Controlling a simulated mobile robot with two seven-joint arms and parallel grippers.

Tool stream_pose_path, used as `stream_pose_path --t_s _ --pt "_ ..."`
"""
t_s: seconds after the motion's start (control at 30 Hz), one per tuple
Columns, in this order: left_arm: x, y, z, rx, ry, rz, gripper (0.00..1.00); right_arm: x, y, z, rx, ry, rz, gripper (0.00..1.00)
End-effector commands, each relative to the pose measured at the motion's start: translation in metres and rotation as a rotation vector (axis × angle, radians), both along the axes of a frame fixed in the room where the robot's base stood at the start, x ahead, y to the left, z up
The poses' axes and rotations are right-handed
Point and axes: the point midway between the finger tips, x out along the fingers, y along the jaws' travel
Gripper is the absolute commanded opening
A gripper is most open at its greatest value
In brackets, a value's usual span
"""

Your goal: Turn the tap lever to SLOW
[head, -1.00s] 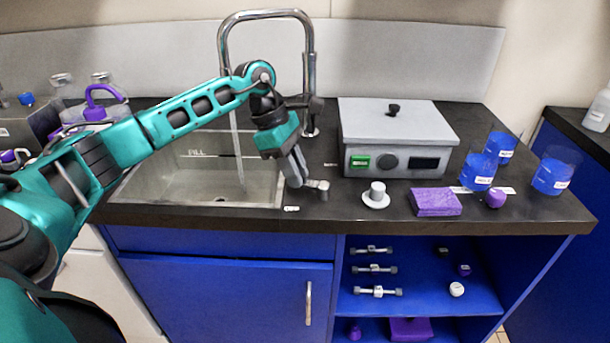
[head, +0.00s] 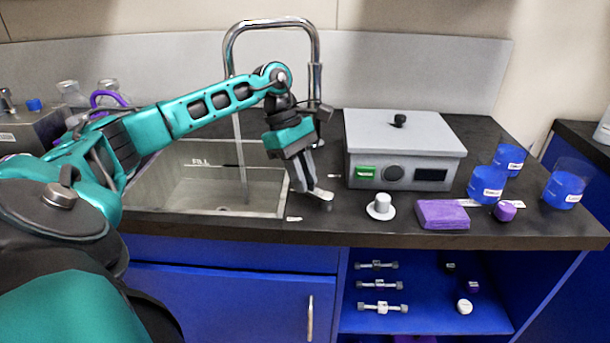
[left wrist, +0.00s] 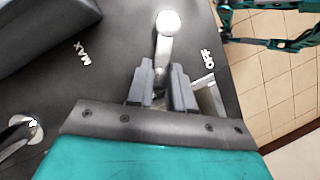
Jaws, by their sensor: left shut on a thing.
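The tap lever (head: 320,195) is a short grey bar low over the counter, just right of the sink. My left gripper (head: 302,185) points down and is shut on the lever. In the left wrist view the lever (left wrist: 164,45) runs out from between the fingers of the gripper (left wrist: 164,82) and ends in a round pale knob. It lies between the white MAX label (left wrist: 82,52) and the OFF label (left wrist: 207,58). No SLOW label is readable. The tall chrome tap (head: 314,75) arches over the sink, with a thin stream falling from it. My right gripper is not in view.
The sink (head: 190,195) is left of the lever. A grey box with a lid (head: 405,135) stands close on its right. A white knobbed piece (head: 380,207), a purple block (head: 442,214) and blue beakers (head: 487,186) stand farther right along the counter.

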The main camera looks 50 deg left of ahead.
Motion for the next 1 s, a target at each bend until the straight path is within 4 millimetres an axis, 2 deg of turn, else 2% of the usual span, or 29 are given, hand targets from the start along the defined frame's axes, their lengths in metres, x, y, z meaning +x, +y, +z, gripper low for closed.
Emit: stream_pose_path --t_s 0.03,0.07,0.3,0.53,0.67,0.77,1.0 --pt "0.001 0.0 0.001 -0.001 -0.004 0.002 0.0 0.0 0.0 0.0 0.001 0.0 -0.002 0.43" --pt "0.001 0.0 0.001 -0.001 -0.004 0.002 0.24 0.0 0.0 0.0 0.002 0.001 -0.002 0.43" --pt "0.0 0.0 0.001 0.0 -0.002 0.001 0.47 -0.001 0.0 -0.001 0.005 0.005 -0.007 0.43" --pt "0.0 0.0 0.001 0.0 -0.001 0.001 0.47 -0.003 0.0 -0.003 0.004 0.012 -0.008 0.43" --pt "0.0 0.004 0.009 0.0 -0.002 0.002 0.47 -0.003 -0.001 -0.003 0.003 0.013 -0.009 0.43" --pt "0.0 0.01 0.025 0.002 -0.004 0.003 0.47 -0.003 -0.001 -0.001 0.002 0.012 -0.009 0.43" --pt "-0.003 0.03 0.076 -0.001 -0.006 0.004 0.47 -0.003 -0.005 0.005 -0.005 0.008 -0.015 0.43"
